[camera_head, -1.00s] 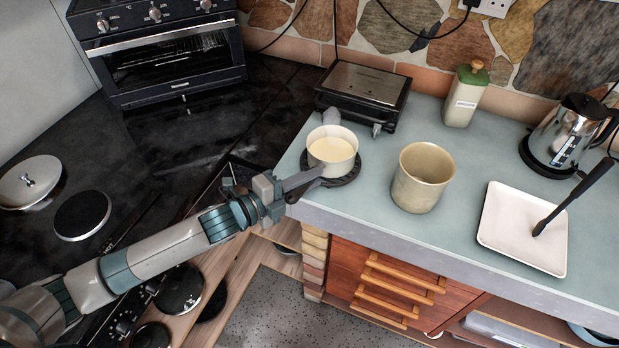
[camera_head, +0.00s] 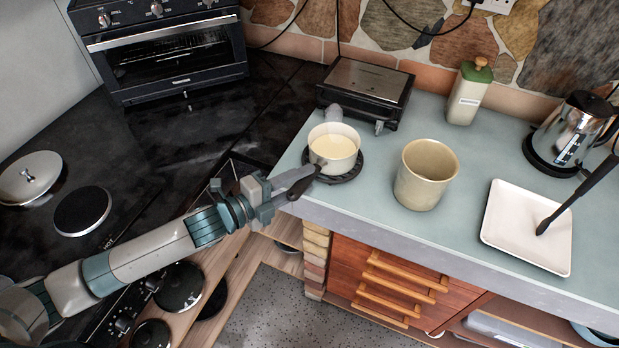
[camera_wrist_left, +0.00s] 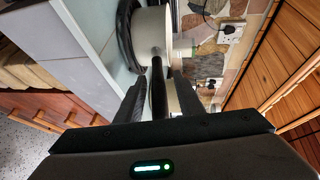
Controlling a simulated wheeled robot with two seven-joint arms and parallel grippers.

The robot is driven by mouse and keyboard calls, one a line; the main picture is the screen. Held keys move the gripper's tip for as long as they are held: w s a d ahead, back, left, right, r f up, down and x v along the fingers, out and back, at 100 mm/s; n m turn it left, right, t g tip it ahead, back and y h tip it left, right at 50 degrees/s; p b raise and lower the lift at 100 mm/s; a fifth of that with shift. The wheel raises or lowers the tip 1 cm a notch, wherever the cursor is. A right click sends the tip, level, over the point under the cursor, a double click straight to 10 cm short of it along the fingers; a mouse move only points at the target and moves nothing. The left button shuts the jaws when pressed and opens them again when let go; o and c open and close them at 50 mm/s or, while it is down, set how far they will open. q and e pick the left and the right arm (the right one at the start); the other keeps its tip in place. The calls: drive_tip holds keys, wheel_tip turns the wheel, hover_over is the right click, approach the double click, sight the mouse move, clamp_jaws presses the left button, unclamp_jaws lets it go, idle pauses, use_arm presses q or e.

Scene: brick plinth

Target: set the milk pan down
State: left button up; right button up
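The cream milk pan (camera_head: 334,148), with pale contents, appears upright on a dark round trivet (camera_head: 347,178) at the worktop's left corner. Its dark handle (camera_head: 302,186) points toward my left gripper (camera_head: 288,184). In the left wrist view the handle (camera_wrist_left: 158,88) runs between the two fingers of the left gripper (camera_wrist_left: 158,95), with a gap on each side, so the gripper is open around it. The pan wall (camera_wrist_left: 152,32) and the trivet's dark rim (camera_wrist_left: 125,38) show beyond. My right gripper is out of view.
A beige pot (camera_head: 424,176) stands right of the pan. A black and steel appliance (camera_head: 366,88) is behind it. A white square tray (camera_head: 520,235) with a dark utensil, a green-lidded canister (camera_head: 468,92) and a kettle (camera_head: 568,135) stand further right.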

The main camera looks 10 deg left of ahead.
use_arm(q)
drive_tip(key=b+v, duration=0.2)
drive_tip(key=v, duration=0.7)
idle(0.6)
drive_tip(key=shift+w+f, duration=0.1)
